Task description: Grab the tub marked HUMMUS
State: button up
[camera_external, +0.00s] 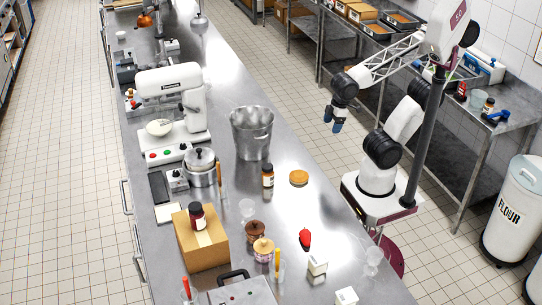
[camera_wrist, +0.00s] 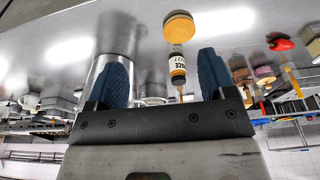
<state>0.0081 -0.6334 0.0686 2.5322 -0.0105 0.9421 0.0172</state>
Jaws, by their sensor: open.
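No HUMMUS label is readable in either view. A low round orange-topped tub (camera_external: 298,177) sits on the steel counter, right of a brown bottle; it also shows in the wrist view (camera_wrist: 178,27). A small tub with a pale yellow lid and pinkish side (camera_external: 263,250) stands nearer the front, beside a brown-topped container (camera_external: 255,231). I cannot tell which is the hummus. My gripper (camera_external: 333,124) is open and empty, in the air off the counter's right side. In the wrist view its blue fingers (camera_wrist: 165,72) are spread apart, with the tubs beyond them.
The brown bottle (camera_external: 267,180) and a large steel pot (camera_external: 252,138) stand close to the orange-topped tub. A red item (camera_external: 305,239) and a cardboard box (camera_external: 201,243) with a jar (camera_external: 197,216) are nearer the front. The counter (camera_external: 335,215) right of the tub is clear.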

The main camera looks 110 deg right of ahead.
jog(key=o, duration=0.3)
jog(key=m+g+y, duration=0.4)
jog(key=m+y, duration=1)
jog(key=m, duration=0.3)
send_near(314, 253)
jog(key=x, duration=0.5)
jog(key=shift+s+d+f, duration=0.2)
jog(key=shift+s+f, duration=0.1)
jog(key=shift+s, duration=0.1)
jog(key=shift+a+f+t, duration=0.1)
jog(key=shift+a+t, duration=0.05)
jog(key=shift+t, duration=0.15)
